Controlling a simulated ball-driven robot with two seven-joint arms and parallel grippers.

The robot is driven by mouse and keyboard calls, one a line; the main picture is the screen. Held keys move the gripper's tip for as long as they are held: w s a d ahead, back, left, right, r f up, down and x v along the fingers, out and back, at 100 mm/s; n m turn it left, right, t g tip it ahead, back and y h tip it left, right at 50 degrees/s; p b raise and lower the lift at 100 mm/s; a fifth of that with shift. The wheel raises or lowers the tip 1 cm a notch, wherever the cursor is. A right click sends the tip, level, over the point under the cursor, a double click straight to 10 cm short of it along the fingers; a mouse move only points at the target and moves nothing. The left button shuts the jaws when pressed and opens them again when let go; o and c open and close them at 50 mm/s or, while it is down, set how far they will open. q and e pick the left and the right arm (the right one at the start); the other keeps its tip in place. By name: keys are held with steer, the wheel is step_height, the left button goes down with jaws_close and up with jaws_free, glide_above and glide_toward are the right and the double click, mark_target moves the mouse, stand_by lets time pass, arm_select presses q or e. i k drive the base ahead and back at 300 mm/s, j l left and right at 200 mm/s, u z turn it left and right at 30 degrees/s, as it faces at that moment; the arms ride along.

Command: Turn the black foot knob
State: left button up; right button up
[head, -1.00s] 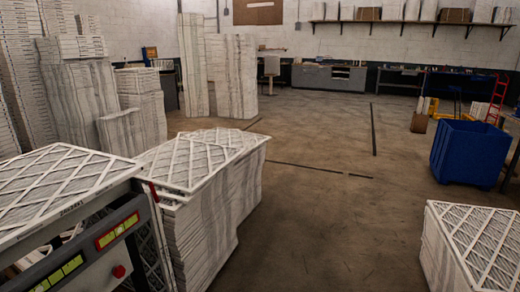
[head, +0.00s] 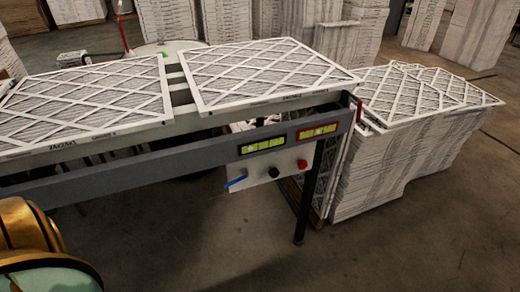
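A black knob (head: 274,172) sits on the light control panel (head: 258,189) below the front rail of the machine table. A red button (head: 302,164) is to its right and a blue lever (head: 235,182) to its left. A black foot (head: 299,238) shows at the bottom of the table's front leg, and I cannot tell whether it is a knob. Part of my gold and black arm fills the lower left corner. Neither gripper is in view.
Two framed filters lie on the machine table (head: 190,158), including the right one (head: 262,72). A stack of filters (head: 385,150) stands close to the table's right end. The floor (head: 400,250) in front of the table is clear.

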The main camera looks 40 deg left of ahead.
mark_target(274, 173)
steer(key=j+u, duration=0.15)
steer(key=u, duration=0.75)
steer(key=i+l, duration=0.05)
